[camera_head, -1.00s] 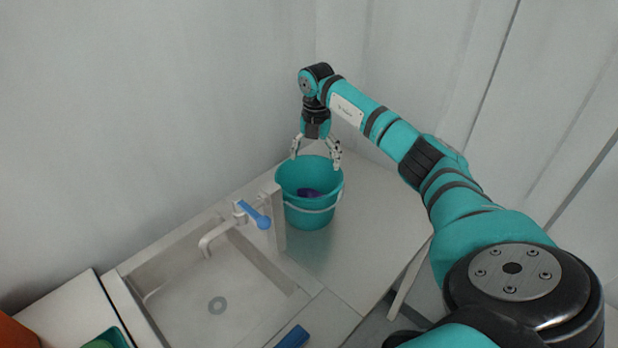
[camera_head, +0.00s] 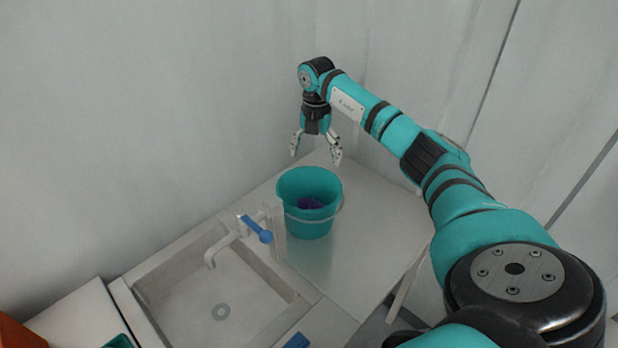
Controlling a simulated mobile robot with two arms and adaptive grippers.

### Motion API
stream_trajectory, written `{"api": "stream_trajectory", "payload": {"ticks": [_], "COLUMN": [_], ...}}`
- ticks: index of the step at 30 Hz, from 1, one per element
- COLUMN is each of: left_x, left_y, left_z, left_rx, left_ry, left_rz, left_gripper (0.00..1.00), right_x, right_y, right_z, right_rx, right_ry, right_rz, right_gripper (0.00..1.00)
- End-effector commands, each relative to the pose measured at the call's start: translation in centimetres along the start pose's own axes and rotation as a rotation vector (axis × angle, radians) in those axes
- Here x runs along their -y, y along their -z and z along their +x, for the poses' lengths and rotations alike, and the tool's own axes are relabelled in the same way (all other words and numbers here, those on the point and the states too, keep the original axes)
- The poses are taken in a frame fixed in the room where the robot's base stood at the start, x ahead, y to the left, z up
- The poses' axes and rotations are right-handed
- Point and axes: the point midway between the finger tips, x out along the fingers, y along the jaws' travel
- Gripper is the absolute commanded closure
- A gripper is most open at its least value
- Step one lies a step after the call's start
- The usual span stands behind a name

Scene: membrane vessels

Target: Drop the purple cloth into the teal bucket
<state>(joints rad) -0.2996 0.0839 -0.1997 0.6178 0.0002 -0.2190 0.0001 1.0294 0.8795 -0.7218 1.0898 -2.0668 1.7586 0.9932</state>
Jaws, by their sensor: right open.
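The teal bucket (camera_head: 311,224) stands upright on the counter beside the sink, with a pale handle around its side. The purple cloth (camera_head: 312,203) lies inside the bucket, low down and partly hidden by its front wall. My right gripper (camera_head: 315,160) is above and behind the bucket's far rim in the picture, pointing down. Its fingers are spread and empty, apart from the cloth. My left gripper is not in view.
A sink basin (camera_head: 185,309) with a faucet (camera_head: 226,246) and blue lever (camera_head: 256,229) is left of the bucket. A blue item (camera_head: 297,341) lies at the bottom edge. Walls close in behind. The counter (camera_head: 375,225) right of the bucket is clear.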

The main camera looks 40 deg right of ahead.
Motion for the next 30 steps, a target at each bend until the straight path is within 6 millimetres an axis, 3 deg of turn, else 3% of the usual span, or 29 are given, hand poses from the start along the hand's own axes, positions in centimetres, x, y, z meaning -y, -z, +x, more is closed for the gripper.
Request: {"api": "stream_trajectory", "payload": {"ticks": [18,30], "left_x": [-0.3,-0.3], "left_y": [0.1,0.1], "left_z": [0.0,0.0], "left_rx": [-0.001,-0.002], "left_ry": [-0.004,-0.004], "left_rz": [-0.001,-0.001], "left_gripper": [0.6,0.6], "right_x": [-0.1,0.0], "right_y": [0.0,0.0], "right_z": [-10.8,-11.9], "right_rx": [0.002,0.0], "right_ry": [-0.003,-0.001], "right_rz": [0.0,0.0], "right_gripper": [0.08,0.08]}}
